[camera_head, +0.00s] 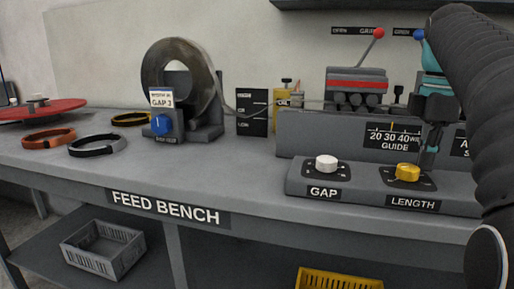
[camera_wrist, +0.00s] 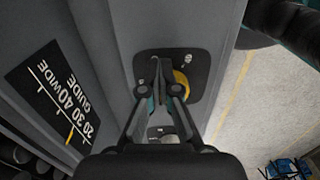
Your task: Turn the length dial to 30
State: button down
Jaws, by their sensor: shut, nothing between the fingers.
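The length dial is a yellow knob (camera_head: 407,172) on a dark plate above the LENGTH label (camera_head: 412,203), at the right of the bench. In the wrist view the yellow knob (camera_wrist: 182,84) is partly hidden behind my gripper (camera_wrist: 172,92). My gripper (camera_head: 428,152) is shut and empty, just behind and right of the knob in the head view. I cannot tell if it touches the knob. The dial's pointer and scale marks are too small to read. A guide scale reading 20 30 40 WIDE (camera_head: 394,136) has an orange mark; it also shows in the wrist view (camera_wrist: 50,95).
A white GAP knob (camera_head: 326,163) sits left of the yellow one. A machine with a red-balled lever (camera_head: 357,85) stands behind. A metal coil (camera_head: 180,75) with a blue knob (camera_head: 162,124) and several rings lie left. The bench's front edge is clear.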

jog(key=shift+s+a+r+p, duration=0.1)
jog(key=shift+s+a+p, duration=0.15)
jog(key=shift+p, duration=0.25)
jog(key=shift+s+p, duration=0.3)
jog(key=shift+s, duration=0.15)
jog(key=shift+s+a+p, duration=0.3)
jog(key=shift+s+p, duration=0.3)
jog(key=shift+p, duration=0.1)
jog(key=shift+s+d, duration=0.2)
dwell(0.3)
jog(key=shift+d+r, duration=0.15)
jog(key=shift+r, duration=2.8)
